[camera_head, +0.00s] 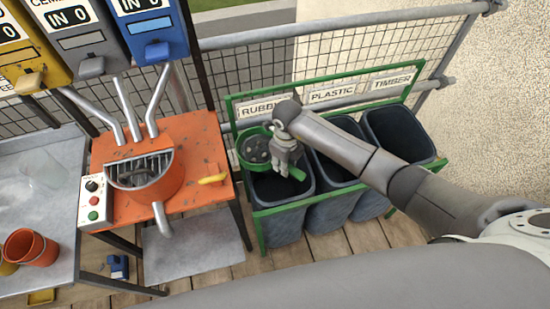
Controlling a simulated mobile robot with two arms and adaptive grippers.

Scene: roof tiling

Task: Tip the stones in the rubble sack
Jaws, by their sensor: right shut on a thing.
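My right gripper (284,160) is above the left bin, the dark sack (280,220) under the sign that starts "RUBB", partly covered by my arm. The gripper is shut on the handle (298,173) of a round green pan (242,158). Several grey stones (256,149) lie in the pan. The pan is over the back left part of the sack's mouth and its open side faces up towards the camera. The inside of the sack looks dark and I cannot tell what is in it. My left gripper is not in view.
Sacks marked plastic (330,160) and timber (398,135) stand to the right in the same green frame (262,235). An orange mixer table (200,150) stands close on the left. A wire mesh fence (250,66) runs behind. An orange bucket (32,247) stands far left.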

